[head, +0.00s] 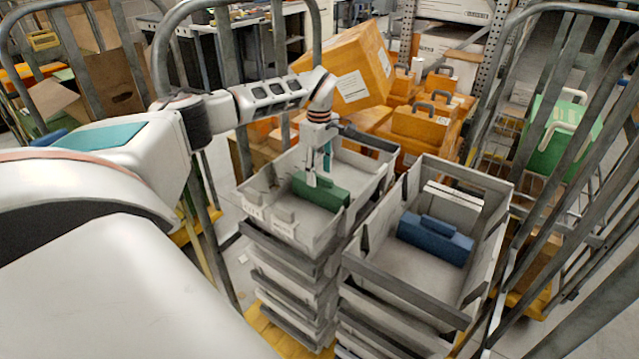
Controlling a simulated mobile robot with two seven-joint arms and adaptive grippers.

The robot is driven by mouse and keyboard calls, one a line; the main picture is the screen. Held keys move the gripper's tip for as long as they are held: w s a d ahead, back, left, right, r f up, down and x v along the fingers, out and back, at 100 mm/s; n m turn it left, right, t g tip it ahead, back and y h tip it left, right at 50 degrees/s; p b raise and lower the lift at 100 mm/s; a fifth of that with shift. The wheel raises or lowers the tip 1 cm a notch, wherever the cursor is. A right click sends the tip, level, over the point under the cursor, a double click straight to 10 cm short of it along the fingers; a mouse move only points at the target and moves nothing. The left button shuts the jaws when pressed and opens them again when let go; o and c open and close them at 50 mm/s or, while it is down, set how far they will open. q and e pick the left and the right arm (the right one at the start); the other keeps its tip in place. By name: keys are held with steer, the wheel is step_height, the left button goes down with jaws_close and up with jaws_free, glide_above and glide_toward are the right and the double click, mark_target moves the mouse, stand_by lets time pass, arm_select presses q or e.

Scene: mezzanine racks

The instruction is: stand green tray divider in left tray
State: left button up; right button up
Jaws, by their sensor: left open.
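The green tray divider (335,198) is in the left tray (285,232), the top one of the left stack. It looks upright on its long edge, with its broad face toward me. My left gripper (319,172) is open and points down over the divider's upper edge. One finger is in front of the divider's top, and the other seems to be behind it. I cannot tell whether the fingers touch it. Part of the divider's top is hidden by the near finger. My right gripper is not in view.
The right tray (405,297) holds a blue divider (434,240) and a white divider (452,200). Grey cage rails (560,170) stand at the sides. Orange cases (422,124) and a large orange box (352,70) are behind. Small light pieces (284,214) lie in the left tray.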

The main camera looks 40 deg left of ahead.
arm_select(q)
step_height(320, 180, up, 6)
steer(key=shift+r, duration=0.1)
stand_by(0.7)
